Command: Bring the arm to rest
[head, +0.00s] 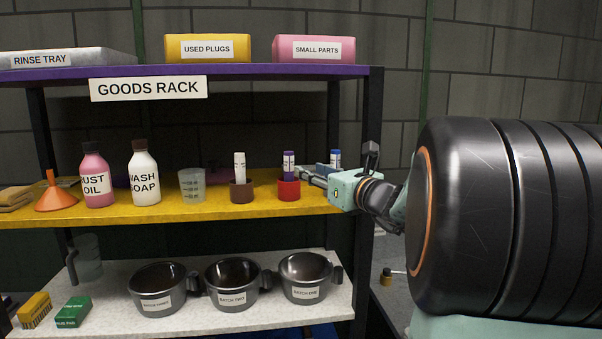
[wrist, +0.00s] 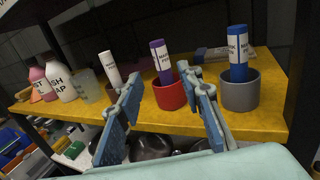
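My gripper (wrist: 165,125) is open in the wrist view, its two blue-padded fingers apart with nothing between them. In the head view my gripper (head: 318,178) reaches in from the right at the middle shelf, in front of the right-hand cups. A red cup (wrist: 170,94) with a purple marker (wrist: 160,60) stands on the yellow shelf beyond the fingers. A grey cup (wrist: 239,95) with a blue marker (wrist: 238,50) stands to its right. A brown cup (head: 241,193) with a white marker (head: 239,166) stands to the left.
The goods rack's yellow shelf (head: 120,215) also holds a beaker (head: 192,185), a soap bottle (head: 143,175), an oil bottle (head: 95,178) and an orange funnel (head: 56,198). Pots (head: 232,285) stand on the lower shelf. A dark rack post (head: 368,150) is close to my arm.

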